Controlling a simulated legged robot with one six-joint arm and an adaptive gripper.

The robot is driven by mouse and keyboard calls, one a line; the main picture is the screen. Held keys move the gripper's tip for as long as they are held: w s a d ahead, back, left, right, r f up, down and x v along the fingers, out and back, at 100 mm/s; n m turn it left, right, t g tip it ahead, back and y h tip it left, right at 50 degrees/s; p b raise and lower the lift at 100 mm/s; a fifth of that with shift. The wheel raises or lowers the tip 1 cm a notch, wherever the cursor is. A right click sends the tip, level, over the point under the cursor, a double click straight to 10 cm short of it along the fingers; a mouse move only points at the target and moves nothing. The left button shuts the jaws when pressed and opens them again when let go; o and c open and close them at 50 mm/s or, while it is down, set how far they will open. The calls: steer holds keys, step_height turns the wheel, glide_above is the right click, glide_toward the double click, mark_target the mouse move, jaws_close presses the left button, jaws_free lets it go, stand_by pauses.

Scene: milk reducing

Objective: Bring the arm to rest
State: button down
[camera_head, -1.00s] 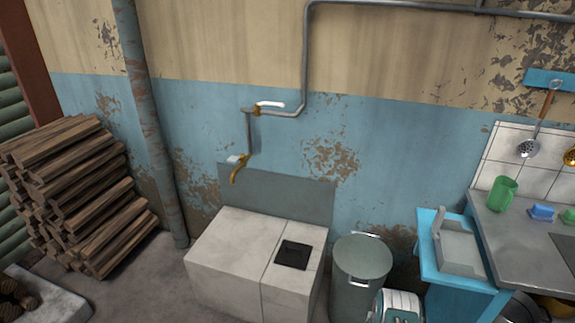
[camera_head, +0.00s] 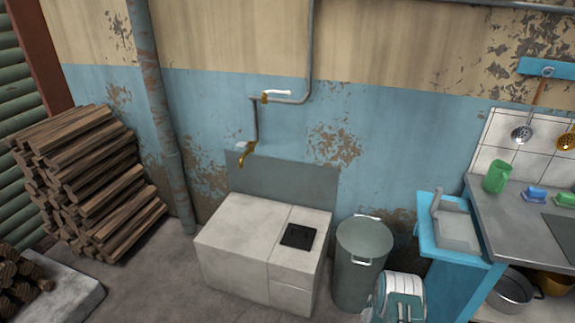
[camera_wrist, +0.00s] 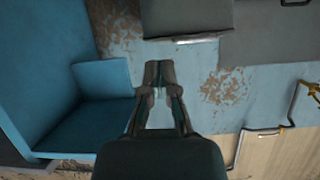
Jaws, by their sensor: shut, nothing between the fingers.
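My gripper (camera_wrist: 158,72) shows in the wrist view, its two dark fingers together with nothing between them. It is in front of the blue, peeling wall (camera_wrist: 212,80), apart from any object as far as I can tell. The wrist view looks upside down, with the tan upper wall (camera_wrist: 265,153) at the bottom. My gripper does not show in the head view.
A metal bin (camera_head: 362,270) stands beside a white block (camera_head: 250,245) with a dark square on top. A blue cabinet (camera_head: 452,285) and grey counter (camera_head: 520,215) are at right. Stacked firewood (camera_head: 90,185) is at left, with bare floor (camera_head: 150,275) in front.

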steer(key=w+a+r+g+y, duration=0.1)
steer(key=w+a+r, duration=0.1)
steer(key=r, duration=0.8)
steer(key=w+a+r+n+y, duration=0.1)
steer(key=w+r, duration=0.1)
steer(key=r, duration=0.7)
steer(key=w+a+r+g, duration=0.1)
steer(key=w+a+r, duration=0.15)
steer(key=r, duration=0.75)
steer(key=s+a+r+n+y, duration=0.1)
steer(key=s+r, duration=0.1)
steer(key=r, duration=0.4)
steer(key=s+a+r, duration=0.2)
steer(key=r, duration=0.4)
steer(key=s+a+r+n+g+y, duration=0.1)
steer(key=s+a+r+g, duration=0.3)
steer(key=s+r, duration=1.1)
steer(key=s+a+r, duration=0.1)
steer(key=s+a, duration=0.1)
steer(key=s, duration=1)
steer(key=s+a+r+n+g, duration=0.1)
steer(key=s, duration=1.1)
steer(key=shift+s+a+n, duration=0.15)
steer(key=shift+a+n, duration=0.15)
steer(key=shift+a, duration=0.1)
steer(key=shift+r, duration=0.1)
